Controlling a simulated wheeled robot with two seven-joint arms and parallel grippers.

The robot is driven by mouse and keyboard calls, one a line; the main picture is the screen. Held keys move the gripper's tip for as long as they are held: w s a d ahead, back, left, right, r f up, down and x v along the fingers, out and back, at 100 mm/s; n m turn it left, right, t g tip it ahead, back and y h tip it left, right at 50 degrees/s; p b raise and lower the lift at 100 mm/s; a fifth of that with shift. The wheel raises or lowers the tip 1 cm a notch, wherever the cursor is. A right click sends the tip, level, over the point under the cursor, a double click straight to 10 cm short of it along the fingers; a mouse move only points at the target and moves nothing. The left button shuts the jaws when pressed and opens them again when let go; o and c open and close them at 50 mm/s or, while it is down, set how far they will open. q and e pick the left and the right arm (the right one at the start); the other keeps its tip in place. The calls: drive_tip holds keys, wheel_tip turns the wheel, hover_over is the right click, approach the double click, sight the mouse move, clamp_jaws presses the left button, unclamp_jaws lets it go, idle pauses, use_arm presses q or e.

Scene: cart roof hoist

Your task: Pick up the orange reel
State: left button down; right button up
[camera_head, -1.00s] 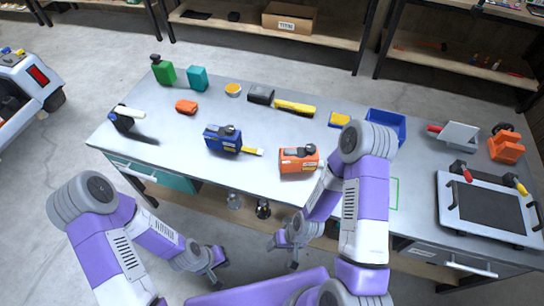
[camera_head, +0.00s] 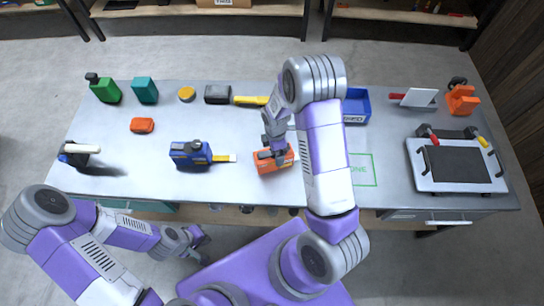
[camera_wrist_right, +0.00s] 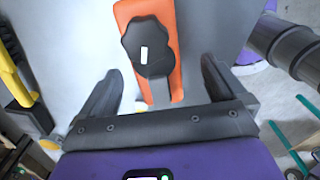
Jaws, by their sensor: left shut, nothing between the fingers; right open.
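The orange reel (camera_head: 283,164), an orange block with a black crank on top, lies on the grey workbench (camera_head: 240,185) near its front edge. In the right wrist view the reel (camera_wrist_right: 168,85) lies ahead of the fingers, its near end between them. My right gripper (camera_head: 270,153) is directly over the reel, partly hiding it; it is open, with its fingers apart in the right wrist view (camera_wrist_right: 160,88), and I cannot tell if they touch the reel. My left gripper (camera_head: 202,238) is shut and empty, low in front of the bench.
A blue reel (camera_head: 187,157) with a yellow end lies to the left. Behind are a yellow-handled tool (camera_head: 250,100), a black box (camera_head: 217,94) and a blue bin (camera_head: 356,108). A green outlined zone (camera_head: 364,172) is clear at right, beside a tray (camera_head: 455,165).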

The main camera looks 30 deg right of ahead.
sight(274, 156)
drive_tip(key=shift+s+f, duration=0.1)
drive_tip(key=shift+f, duration=0.4)
drive_tip(key=f, duration=0.5)
drive_tip(key=shift+w+f, duration=0.1)
drive_tip(key=shift+w, duration=0.3)
drive_tip(key=c, duration=1.3)
